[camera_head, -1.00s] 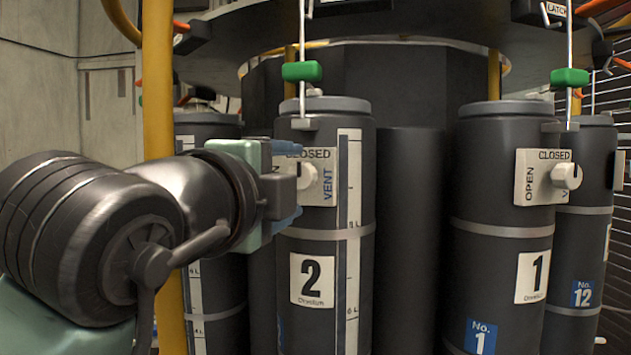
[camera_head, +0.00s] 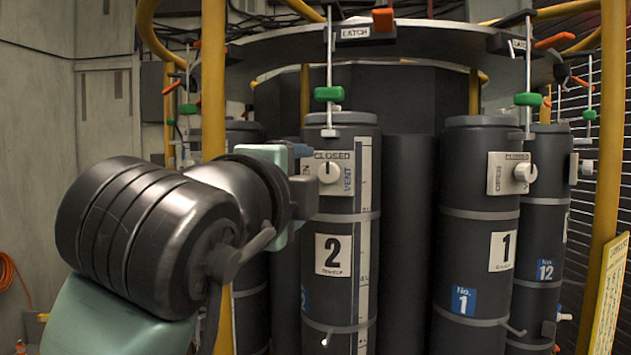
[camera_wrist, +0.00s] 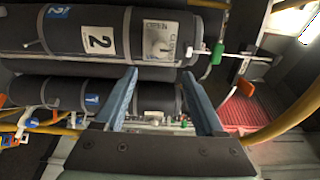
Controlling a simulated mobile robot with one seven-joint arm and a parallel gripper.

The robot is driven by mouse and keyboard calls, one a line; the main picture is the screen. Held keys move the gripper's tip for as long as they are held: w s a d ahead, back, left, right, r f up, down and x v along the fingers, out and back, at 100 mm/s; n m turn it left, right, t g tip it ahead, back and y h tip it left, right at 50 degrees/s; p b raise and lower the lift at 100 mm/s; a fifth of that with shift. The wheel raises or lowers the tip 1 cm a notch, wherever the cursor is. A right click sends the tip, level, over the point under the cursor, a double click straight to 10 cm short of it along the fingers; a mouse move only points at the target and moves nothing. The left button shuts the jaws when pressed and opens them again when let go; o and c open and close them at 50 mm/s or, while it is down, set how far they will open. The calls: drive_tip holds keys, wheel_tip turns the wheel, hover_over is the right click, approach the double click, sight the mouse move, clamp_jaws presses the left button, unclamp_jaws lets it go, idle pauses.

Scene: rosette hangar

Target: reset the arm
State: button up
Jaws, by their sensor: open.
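My gripper (camera_wrist: 162,100) is open and empty in the wrist view, its two blue-grey fingers spread apart. The fingers point toward the dark cylinder numbered 2 (camera_wrist: 75,28), which lies sideways in that view. In the head view my gripper (camera_head: 305,172) is partly hidden by my own wrist and stands left of the vent knob (camera_head: 330,172) on cylinder 2 (camera_head: 338,290). The knob's pointer is by the CLOSED label. I cannot tell from the head view how far the fingers are from the cylinder.
Cylinder 1 (camera_head: 470,265) stands to the right, with cylinder 12 (camera_head: 541,240) behind it. Yellow posts rise at left (camera_head: 214,70) and right (camera_head: 610,120). A dark ring plate (camera_head: 440,38) with latches and green-handled rods (camera_head: 328,94) hangs above. Open space lies at left.

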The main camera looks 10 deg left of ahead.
drive_tip(key=s+d+r+n+t+h, duration=0.1)
drive_tip(key=s+d+r+n+t, duration=0.15)
drive_tip(key=d+n, duration=0.2)
drive_tip(key=s+d+r+n+t+h, duration=0.1)
drive_tip(key=s+d+n+t, duration=0.2)
drive_tip(key=d+n, duration=0.15)
drive_tip(key=s+d+n+t+y, duration=0.2)
drive_tip(key=s+d+n+t, duration=0.1)
drive_tip(key=s+n, duration=0.6)
drive_tip(key=shift+s+d+r+t, duration=0.2)
drive_tip(key=shift+s+r+t, duration=0.05)
drive_tip(key=shift+s+t, duration=0.2)
idle(2.1)
